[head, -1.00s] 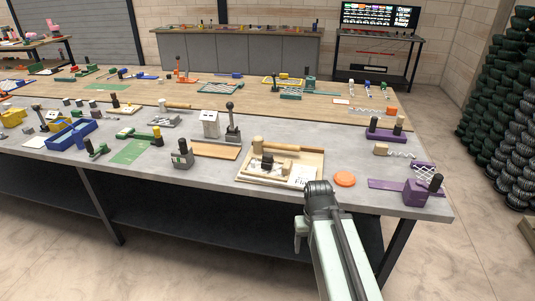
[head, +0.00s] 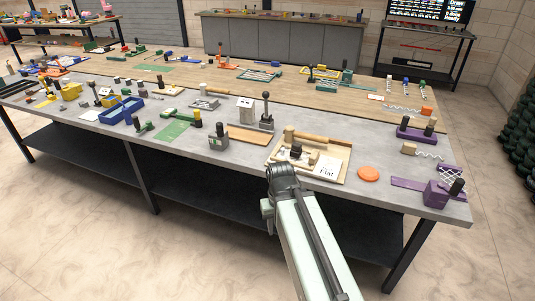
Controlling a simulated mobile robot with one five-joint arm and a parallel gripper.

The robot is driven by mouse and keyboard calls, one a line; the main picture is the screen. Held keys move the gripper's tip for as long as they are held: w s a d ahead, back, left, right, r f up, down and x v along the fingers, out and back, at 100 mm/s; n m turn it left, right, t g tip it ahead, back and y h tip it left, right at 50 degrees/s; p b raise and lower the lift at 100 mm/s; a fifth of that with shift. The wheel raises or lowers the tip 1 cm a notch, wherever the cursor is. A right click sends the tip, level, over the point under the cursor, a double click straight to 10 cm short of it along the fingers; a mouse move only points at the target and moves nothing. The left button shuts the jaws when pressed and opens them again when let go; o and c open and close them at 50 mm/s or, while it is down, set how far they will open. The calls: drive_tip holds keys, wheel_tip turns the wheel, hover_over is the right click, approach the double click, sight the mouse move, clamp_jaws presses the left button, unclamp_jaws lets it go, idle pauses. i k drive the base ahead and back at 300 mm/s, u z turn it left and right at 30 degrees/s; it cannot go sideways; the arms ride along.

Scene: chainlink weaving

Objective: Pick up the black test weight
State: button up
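Several small black pieces stand on the near grey worktable, and I cannot tell for sure which is the test weight. One dark piece (head: 296,151) sits on the wooden tray (head: 340,178) marked "Flat". A grey block with a black top (head: 219,137) stands left of it. My arm reaches up from the bottom of the head view and ends at my gripper (head: 268,212), in front of the table's near edge. The fingers are small and turned away, so their opening is unclear. I see nothing held.
An orange disc (head: 368,173) and a purple block (head: 437,193) lie right of the tray. A black-knobbed lever (head: 266,112) stands behind it. A blue bin (head: 121,110) and green mat (head: 173,130) lie to the left. Open floor (head: 90,240) lies before the table.

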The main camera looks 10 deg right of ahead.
sight(296, 152)
drive_tip(key=u, duration=2.2)
drive_tip(key=i, duration=3.65)
drive_tip(key=z, duration=3.7)
drive_tip(key=i, duration=1.05)
drive_tip(key=z, duration=0.1)
